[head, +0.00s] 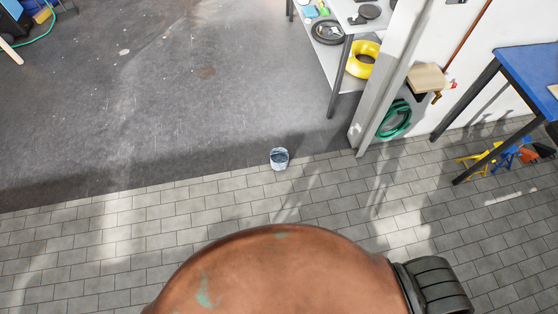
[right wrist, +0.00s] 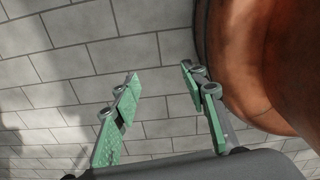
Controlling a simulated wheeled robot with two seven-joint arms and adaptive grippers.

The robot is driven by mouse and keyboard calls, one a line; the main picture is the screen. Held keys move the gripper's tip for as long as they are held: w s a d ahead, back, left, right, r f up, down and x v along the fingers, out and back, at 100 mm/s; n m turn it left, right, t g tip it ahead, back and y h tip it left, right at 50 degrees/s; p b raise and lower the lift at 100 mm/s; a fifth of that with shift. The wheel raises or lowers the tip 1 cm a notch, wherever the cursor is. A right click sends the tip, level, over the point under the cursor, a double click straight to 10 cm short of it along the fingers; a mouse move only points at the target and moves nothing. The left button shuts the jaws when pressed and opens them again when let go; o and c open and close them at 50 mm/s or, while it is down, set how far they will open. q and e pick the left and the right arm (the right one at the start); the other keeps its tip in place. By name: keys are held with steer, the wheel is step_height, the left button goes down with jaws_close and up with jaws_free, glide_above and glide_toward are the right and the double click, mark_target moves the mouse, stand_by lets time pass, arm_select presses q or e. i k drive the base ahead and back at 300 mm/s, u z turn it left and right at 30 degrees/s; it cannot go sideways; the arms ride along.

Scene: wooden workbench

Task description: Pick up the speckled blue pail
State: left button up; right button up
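The speckled blue pail (head: 279,158) is small in the head view, near the centre. It stands upright on the floor at the border between smooth grey concrete and grey paving, and its open top shows. My right gripper (right wrist: 160,73) is open in the right wrist view, its green-padded fingers apart with only paving between them. The pail is not in the right wrist view. Neither gripper shows in the head view.
A shelf unit (head: 340,88) with a yellow ring (head: 362,60) stands beyond the pail to the right. A green hose coil (head: 394,118) hangs by a post. A blue-topped table (head: 528,68) is at the far right. The floor around the pail is clear.

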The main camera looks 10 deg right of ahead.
mark_target(279, 156)
steer(key=k, duration=0.55)
steer(key=z, duration=0.85)
steer(key=i, duration=1.25)
steer(key=u, duration=0.55)
steer(key=i, duration=0.8)
steer(key=u, duration=0.85)
